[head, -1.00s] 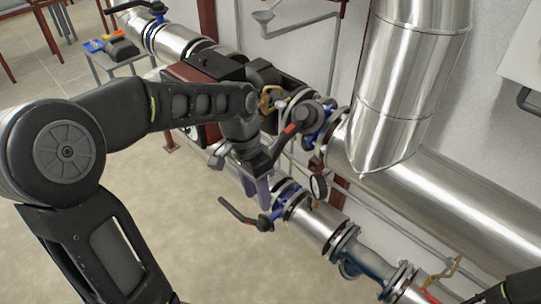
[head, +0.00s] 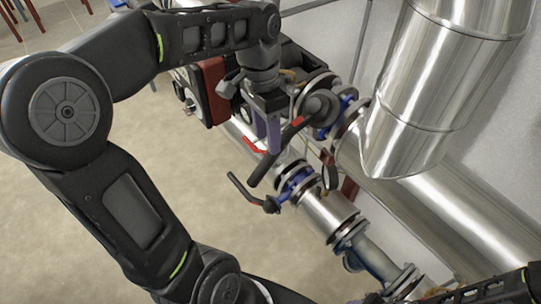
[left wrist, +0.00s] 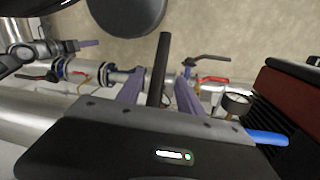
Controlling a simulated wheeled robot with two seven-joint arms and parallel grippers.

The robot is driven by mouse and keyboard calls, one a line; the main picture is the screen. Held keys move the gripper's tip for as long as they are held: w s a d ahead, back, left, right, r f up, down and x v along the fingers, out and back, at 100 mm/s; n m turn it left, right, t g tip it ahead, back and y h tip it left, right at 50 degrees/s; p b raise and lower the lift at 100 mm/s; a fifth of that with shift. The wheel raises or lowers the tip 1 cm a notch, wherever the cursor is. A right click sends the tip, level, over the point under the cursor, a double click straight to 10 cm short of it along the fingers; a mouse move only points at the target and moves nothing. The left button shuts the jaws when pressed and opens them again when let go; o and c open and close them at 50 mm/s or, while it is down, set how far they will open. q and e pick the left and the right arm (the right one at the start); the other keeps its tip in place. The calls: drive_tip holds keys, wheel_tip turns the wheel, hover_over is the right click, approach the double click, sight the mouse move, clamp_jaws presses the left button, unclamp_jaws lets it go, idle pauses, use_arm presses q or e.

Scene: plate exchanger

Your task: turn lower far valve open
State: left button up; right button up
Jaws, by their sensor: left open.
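My left gripper (head: 272,138) is open; its purple fingers point down among the valves. A long black lever (head: 268,162) with a red band passes by the fingers; it leads up to a grey hub beside a blue valve body (head: 346,104). In the left wrist view a dark lever (left wrist: 158,70) stands between the spread fingers (left wrist: 158,96); I cannot tell whether they touch it. A second valve (head: 296,181) with a black and red lever (head: 245,190) sits on the lower pipe. I cannot tell which valve is the lower far one. My right gripper is out of view.
A large silver duct (head: 415,90) and pipe stand to the right. A dark and red block (head: 212,90) is behind the gripper. The floor (head: 190,170) to the left is clear.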

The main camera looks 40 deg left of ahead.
sight(269, 159)
use_arm(q)
drive_tip(key=f, duration=0.5)
drive_tip(key=d+f, duration=0.1)
drive_tip(key=f, duration=0.1)
drive_tip(key=shift+s+f+p, duration=0.2)
drive_tip(key=shift+s+p, duration=0.1)
drive_tip(key=shift+c, duration=0.3)
clamp_jaws()
idle(0.8)
